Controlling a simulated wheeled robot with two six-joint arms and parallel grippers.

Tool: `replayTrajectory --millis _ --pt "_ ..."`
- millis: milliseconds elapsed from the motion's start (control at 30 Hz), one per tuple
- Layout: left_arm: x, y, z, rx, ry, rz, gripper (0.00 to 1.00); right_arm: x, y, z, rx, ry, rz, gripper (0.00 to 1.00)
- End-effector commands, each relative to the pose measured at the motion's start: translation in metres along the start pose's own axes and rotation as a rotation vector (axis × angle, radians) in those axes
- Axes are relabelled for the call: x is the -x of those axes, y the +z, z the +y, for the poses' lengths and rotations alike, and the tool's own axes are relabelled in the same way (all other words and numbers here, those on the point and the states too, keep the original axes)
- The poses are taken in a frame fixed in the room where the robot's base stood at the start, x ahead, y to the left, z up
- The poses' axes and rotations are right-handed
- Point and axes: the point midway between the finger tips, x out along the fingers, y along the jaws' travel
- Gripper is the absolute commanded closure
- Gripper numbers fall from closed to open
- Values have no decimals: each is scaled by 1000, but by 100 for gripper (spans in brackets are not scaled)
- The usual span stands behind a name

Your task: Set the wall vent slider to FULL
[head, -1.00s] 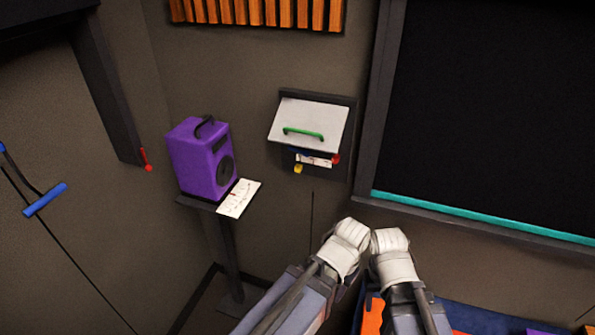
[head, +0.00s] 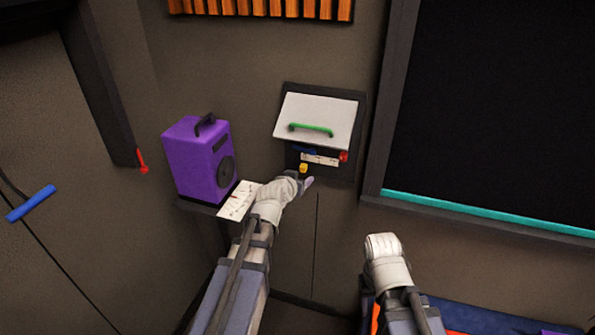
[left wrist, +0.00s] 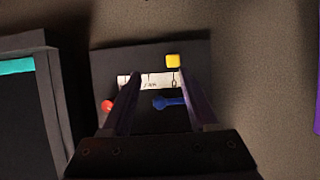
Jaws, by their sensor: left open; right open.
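The wall panel (head: 350,170) has a raised white flap with a green handle (head: 311,130). Under the flap are a white label strip (head: 320,159), a yellow knob (head: 303,168) and a red knob (head: 344,156). The left wrist view shows the yellow knob (left wrist: 173,60) at the label's right end, the red knob (left wrist: 108,105) and a blue lever (left wrist: 170,102). The label's text is too small to read surely. My left gripper (left wrist: 158,80) is open in front of the panel, apparently holding nothing. My right gripper (head: 383,245) is lower right, its fingertips hidden.
A purple speaker (head: 198,160) stands on a shelf with a white card (head: 238,203), close left of my left arm. A dark screen (head: 490,100) with a teal ledge (head: 480,215) is on the right. Bare wall lies below the panel.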

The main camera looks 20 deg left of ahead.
Motion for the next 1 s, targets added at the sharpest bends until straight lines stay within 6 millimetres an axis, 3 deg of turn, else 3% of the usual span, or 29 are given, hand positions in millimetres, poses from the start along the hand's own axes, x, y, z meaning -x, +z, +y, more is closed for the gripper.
replayTrajectory --millis 100,367,567,833,1000 --pt "-2 -9 -17 10 -31 50 40 -2 0 0 0 0 0 50" --pt "-6 -12 -19 10 -35 59 40 -4 0 0 0 0 0 50" --pt "-27 -12 -20 9 -35 58 40 -13 -1 -1 0 0 0 50" --pt "-69 -14 -21 10 -34 58 40 -29 -2 -3 0 0 0 50" --pt "-80 -15 -21 9 -34 57 40 -32 -2 -3 0 0 0 50"
